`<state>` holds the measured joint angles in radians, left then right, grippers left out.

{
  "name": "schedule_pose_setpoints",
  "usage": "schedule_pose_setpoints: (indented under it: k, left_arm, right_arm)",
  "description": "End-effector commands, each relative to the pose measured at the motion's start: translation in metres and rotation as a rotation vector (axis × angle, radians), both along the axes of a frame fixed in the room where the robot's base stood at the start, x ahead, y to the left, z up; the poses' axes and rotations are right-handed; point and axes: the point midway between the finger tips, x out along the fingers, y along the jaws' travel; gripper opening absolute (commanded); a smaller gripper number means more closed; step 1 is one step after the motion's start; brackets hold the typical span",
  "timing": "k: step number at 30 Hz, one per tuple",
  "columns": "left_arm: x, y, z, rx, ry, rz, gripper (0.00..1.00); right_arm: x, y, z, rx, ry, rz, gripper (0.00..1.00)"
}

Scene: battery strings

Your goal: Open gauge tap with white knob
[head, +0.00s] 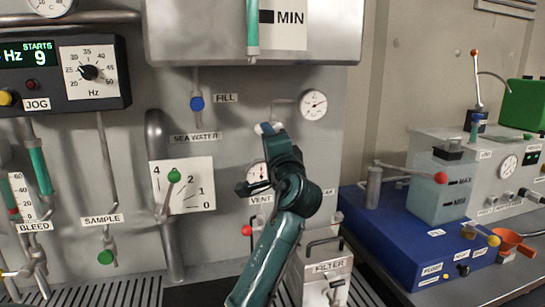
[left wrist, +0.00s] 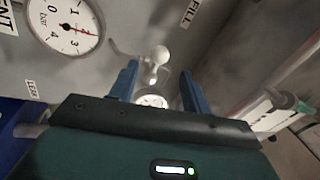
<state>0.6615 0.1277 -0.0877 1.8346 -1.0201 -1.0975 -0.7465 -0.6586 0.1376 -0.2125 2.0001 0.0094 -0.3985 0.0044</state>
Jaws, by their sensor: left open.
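The white knob (left wrist: 160,55) shows in the left wrist view, on a small metal tap at the wall panel. My left gripper (left wrist: 158,88) is open, with its two blue fingers on either side of the line to the knob. The knob appears just beyond the fingertips; I cannot tell whether they touch. In the head view my left gripper (head: 268,135) reaches up to the panel, and a bit of white at its tip may be the knob, mostly hidden. A round gauge (head: 313,105) is just right of it. My right gripper is not in view.
A second gauge (head: 258,172) is partly hidden behind my arm. A blue knob (head: 197,103) is up left, a green-knobbed lever (head: 174,176) left, and a red knob (head: 247,230) below. A metal box (head: 200,40) overhangs above. A blue unit (head: 400,240) stands at right.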

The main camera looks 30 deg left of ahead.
Motion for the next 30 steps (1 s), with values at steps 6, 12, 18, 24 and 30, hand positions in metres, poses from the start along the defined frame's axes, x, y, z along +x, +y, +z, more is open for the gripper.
schedule_pose_setpoints:
  k: [6,12,18,24,30]
  left_arm:
    - [-0.019,-0.023,-0.007,-0.001,-0.001,0.0,0.48]
    - [-0.024,-0.027,-0.007,0.0,0.001,0.002,0.48]
    - [-0.024,-0.027,-0.007,0.0,0.001,0.002,0.48]
    - [-0.024,-0.027,-0.007,0.0,0.001,0.001,0.48]
    - [-0.025,-0.029,-0.036,-0.061,0.026,-0.032,0.48]
  right_arm:
    - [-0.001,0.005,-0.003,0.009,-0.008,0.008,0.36]
    - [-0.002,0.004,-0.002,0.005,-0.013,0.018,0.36]
    - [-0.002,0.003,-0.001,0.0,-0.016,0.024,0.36]
    - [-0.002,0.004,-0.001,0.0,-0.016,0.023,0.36]
    - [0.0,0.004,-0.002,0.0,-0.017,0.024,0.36]
